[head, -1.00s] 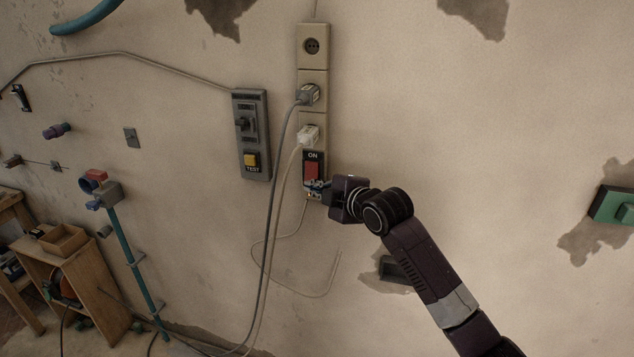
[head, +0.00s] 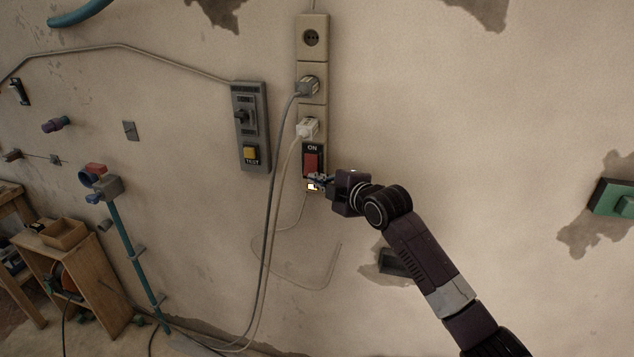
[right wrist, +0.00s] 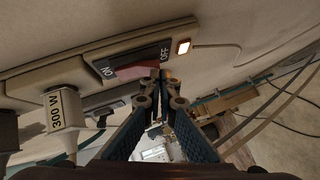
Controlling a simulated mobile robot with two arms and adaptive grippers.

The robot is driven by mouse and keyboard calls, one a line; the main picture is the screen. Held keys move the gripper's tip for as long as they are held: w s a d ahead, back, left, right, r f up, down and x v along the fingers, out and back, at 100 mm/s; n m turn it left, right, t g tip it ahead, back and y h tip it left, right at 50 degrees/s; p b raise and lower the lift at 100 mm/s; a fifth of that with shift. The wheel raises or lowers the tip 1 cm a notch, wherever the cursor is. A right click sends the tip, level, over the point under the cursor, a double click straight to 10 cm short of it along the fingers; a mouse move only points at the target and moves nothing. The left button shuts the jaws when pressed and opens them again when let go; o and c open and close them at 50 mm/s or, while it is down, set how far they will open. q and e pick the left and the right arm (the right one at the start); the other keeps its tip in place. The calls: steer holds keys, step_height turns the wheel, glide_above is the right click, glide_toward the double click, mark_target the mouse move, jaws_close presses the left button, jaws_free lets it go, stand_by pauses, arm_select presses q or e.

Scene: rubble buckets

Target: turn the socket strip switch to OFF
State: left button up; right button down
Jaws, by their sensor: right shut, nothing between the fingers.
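The tan socket strip (head: 312,60) is mounted upright on the wall. Its red rocker switch (head: 312,163) sits in a black plate near the bottom, with ON readable above it. In the right wrist view the red switch (right wrist: 135,71) lies between ON and OFF labels. A small indicator lamp (right wrist: 183,47) beyond OFF is lit. My right gripper (head: 319,181) is shut and empty, its tips at the switch's lower end. In the right wrist view its tips (right wrist: 160,76) overlap the OFF end; contact cannot be told. My left gripper is out of view.
A grey plug (head: 308,86) and a white plug (head: 307,128) sit in the strip, their cables hanging left of my gripper. A grey switch box (head: 251,125) with a yellow TEST button is to the left. The wall right of the strip is mostly clear.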

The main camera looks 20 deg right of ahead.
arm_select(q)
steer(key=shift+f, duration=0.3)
arm_select(e)
steer(key=shift+f, duration=0.15)
arm_select(q)
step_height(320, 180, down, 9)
steer(key=b, duration=0.9)
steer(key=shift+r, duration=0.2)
arm_select(e)
steer(key=shift+w+d+f+n+t, duration=0.25)
steer(key=shift+f+n+t, duration=0.15)
steer(key=shift+n+t, duration=0.5)
steer(key=shift+w+d+f+n+t, duration=0.15)
steer(key=shift+f+n+t, duration=0.25)
steer(key=shift+n+t, duration=0.5)
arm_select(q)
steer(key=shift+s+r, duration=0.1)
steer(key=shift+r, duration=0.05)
arm_select(e)
steer(key=shift+a, duration=0.1)
